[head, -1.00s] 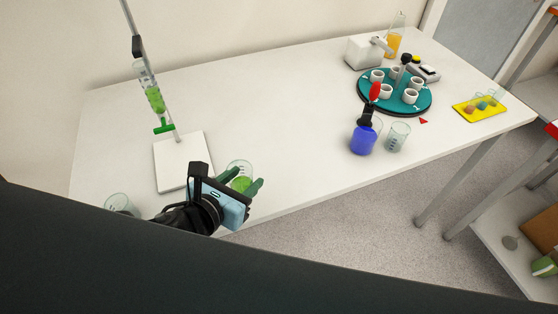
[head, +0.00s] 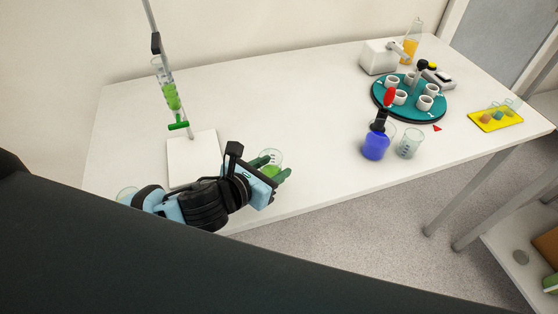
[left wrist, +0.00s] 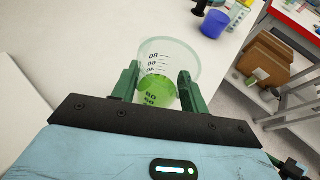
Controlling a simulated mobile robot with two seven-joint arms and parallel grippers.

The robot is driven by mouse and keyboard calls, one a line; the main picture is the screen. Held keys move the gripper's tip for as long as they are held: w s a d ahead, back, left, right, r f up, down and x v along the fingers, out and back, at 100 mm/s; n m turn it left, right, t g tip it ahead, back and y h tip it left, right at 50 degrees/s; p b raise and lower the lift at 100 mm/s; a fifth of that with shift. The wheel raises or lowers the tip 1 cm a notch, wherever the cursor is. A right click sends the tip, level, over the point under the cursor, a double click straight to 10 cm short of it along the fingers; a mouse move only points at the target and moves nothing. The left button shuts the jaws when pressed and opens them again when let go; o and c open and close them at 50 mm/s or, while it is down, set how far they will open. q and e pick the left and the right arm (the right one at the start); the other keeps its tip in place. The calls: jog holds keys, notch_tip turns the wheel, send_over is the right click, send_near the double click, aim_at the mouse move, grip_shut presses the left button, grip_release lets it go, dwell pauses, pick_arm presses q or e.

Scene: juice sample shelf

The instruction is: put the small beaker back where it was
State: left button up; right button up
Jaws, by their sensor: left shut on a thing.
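My left gripper (head: 273,174) is shut on a clear beaker (head: 271,158) with green liquid in its lower part. The beaker also shows in the left wrist view (left wrist: 168,60), between the two green fingers, with graduation marks on its wall. It is near the table's front edge, right of the burette stand; I cannot tell whether its base touches the table. Another clear beaker (head: 409,143) stands empty beside the blue bottle. A further glass vessel (head: 125,192) at the front left is mostly hidden by my left arm. My right gripper is not in view.
A burette with green liquid (head: 171,97) stands over a white base plate (head: 180,165). A yellow tray (head: 486,122) lies at the far right. The table's middle is clear.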

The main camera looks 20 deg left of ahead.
pick_arm(q)
jog(key=w, duration=0.5)
jog(key=shift+w+d+f, duration=0.1)
jog(key=shift+w+f, duration=0.1)
jog(key=shift+w, duration=0.1)
jog(key=shift+f, duration=1.75)
jog(key=shift+f, duration=0.2)
jog(key=o, duration=1)
jog(key=shift+s+r, duration=0.15)
jog(key=shift+r, duration=0.05)
jog(key=v, duration=1.2)
jog(key=shift+f, duration=0.1)
